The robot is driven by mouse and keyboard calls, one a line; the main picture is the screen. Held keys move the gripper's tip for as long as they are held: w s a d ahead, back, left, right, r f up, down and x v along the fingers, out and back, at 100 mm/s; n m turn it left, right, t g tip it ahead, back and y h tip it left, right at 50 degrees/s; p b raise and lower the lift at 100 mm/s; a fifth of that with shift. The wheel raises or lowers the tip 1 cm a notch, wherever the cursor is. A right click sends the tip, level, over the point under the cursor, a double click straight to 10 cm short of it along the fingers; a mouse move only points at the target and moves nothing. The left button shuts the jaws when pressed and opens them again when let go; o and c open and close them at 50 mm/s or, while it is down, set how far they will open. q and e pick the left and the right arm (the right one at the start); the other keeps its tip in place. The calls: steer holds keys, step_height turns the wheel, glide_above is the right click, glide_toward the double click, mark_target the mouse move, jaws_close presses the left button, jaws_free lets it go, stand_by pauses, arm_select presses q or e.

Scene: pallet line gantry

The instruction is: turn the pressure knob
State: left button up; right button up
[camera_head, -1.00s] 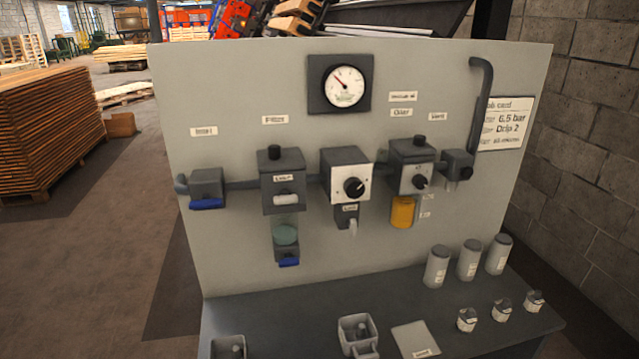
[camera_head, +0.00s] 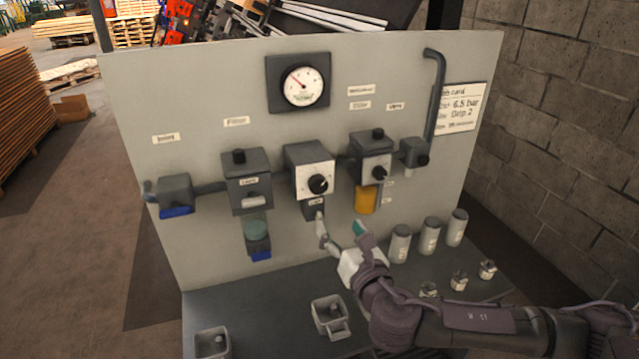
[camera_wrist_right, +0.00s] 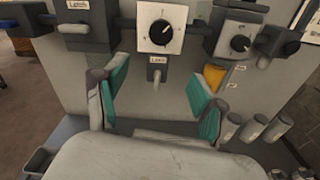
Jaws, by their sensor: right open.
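The pressure knob (camera_head: 317,184) is a round black knob with a white pointer mark, on the white face of the middle grey block. In the right wrist view the knob (camera_wrist_right: 160,32) is at top centre, ahead of the fingers and between their lines. The round gauge (camera_head: 304,86) with a red needle is above it on the panel. My right gripper (camera_head: 342,240) is open and empty, below the knob and in front of the panel. Its teal-padded fingers (camera_wrist_right: 158,95) are wide apart in the wrist view, not touching the knob. My left gripper is not in view.
The filter block (camera_head: 246,180) is left of the knob block; the oiler with its amber bowl (camera_head: 366,199) is right. Several grey canisters (camera_head: 429,236) stand on the bench by my right arm. A square cup (camera_head: 330,318) stands at the bench front. A card (camera_head: 461,107) shows 6.5 bar.

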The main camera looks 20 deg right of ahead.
mark_target(320, 189)
steer(key=shift+n, duration=0.6)
steer(key=w+p, duration=0.1)
steer(key=w, duration=0.3)
steer(key=w+r+p, duration=0.1)
steer(key=w+p, duration=0.1)
steer(key=w, duration=0.2)
steer(key=w+p, duration=0.1)
steer(key=w, duration=0.3)
steer(key=shift+w+a+r+p, duration=0.15)
steer(key=shift+w+r+p, duration=0.1)
steer(key=shift+p, duration=0.05)
steer(key=shift+w+f, duration=0.1)
steer(key=shift+w, duration=0.5)
steer(key=shift+s, duration=0.1)
steer(key=c, duration=1.1)
steer(key=shift+c, duration=0.2)
